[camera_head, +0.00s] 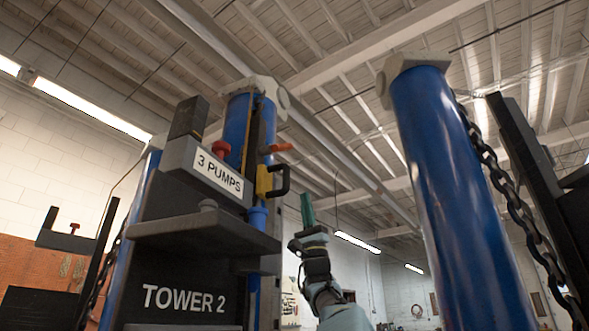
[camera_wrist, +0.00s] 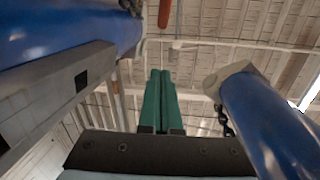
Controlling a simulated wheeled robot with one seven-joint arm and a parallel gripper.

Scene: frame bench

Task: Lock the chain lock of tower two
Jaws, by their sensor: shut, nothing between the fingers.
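Tower two (camera_head: 140,262) stands at the left in the head view, dark, with a "TOWER 2" label and a "3 PUMPS" box (camera_head: 190,165) on it. I cannot tell which part is the chain lock. My gripper (camera_head: 306,196) points up, right of the black handle and apart from it in the picture. Its green fingers (camera_wrist: 160,74) are together and empty in the wrist view. An orange-red bar (camera_wrist: 165,14) shows beyond them.
A blue column (camera_head: 445,190) with a dark chain (camera_head: 510,195) stands at the right. Another chain (camera_head: 102,270) hangs at the left of tower two. A grey shelf (camera_head: 205,228) juts out below the box.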

